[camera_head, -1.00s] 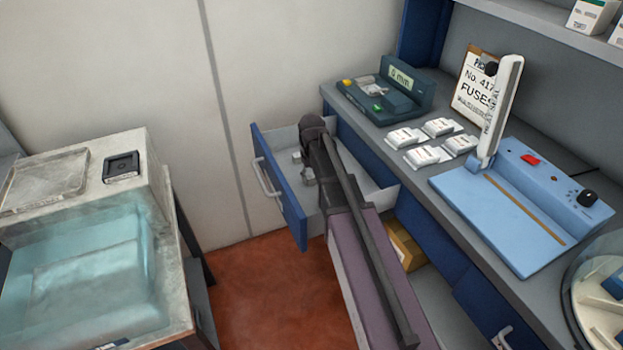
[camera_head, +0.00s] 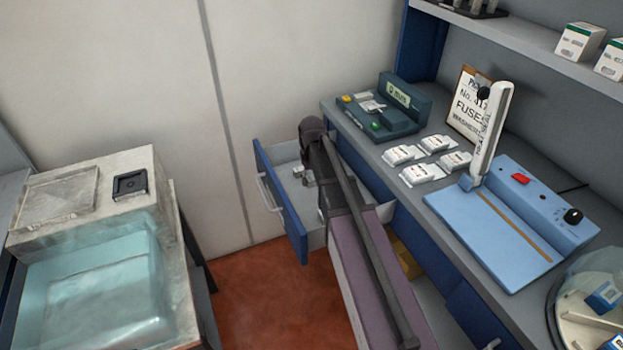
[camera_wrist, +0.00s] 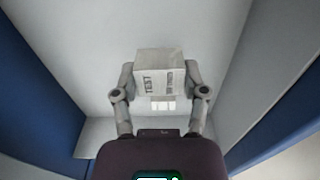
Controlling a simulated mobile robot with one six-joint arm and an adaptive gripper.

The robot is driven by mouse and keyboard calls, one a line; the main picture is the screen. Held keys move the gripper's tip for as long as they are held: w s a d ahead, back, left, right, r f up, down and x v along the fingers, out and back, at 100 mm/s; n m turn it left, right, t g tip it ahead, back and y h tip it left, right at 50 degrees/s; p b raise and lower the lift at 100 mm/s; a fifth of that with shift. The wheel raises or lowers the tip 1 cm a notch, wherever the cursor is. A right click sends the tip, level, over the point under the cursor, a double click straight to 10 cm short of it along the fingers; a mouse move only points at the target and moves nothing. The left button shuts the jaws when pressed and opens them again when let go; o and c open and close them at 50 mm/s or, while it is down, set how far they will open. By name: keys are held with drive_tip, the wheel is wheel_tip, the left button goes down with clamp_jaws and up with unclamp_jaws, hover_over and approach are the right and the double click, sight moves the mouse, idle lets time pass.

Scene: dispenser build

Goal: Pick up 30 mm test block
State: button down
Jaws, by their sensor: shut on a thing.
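The test block (camera_wrist: 157,75) is a pale grey cube with "TEST" printed on it, seen in the wrist view. My gripper (camera_wrist: 160,78) has its two fingers against the block's left and right sides and is shut on it. The block is over the floor of the open blue-fronted drawer (camera_head: 280,210). I cannot tell whether it touches the floor. In the head view my gripper (camera_head: 305,175) reaches down into the drawer, and my arm hides much of the inside.
The drawer's walls stand close on both sides. Above it, the counter holds a green gauge device (camera_head: 390,105), several white packets (camera_head: 421,174) and a blue heat sealer (camera_head: 500,225). A tank-like cabinet (camera_head: 95,260) stands at left, with open floor (camera_head: 265,290) between.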

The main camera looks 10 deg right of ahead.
sight(312, 177)
drive_tip(key=shift+r+p, duration=1.85)
drive_tip(key=shift+r, duration=0.4)
drive_tip(key=shift+r, duration=0.15)
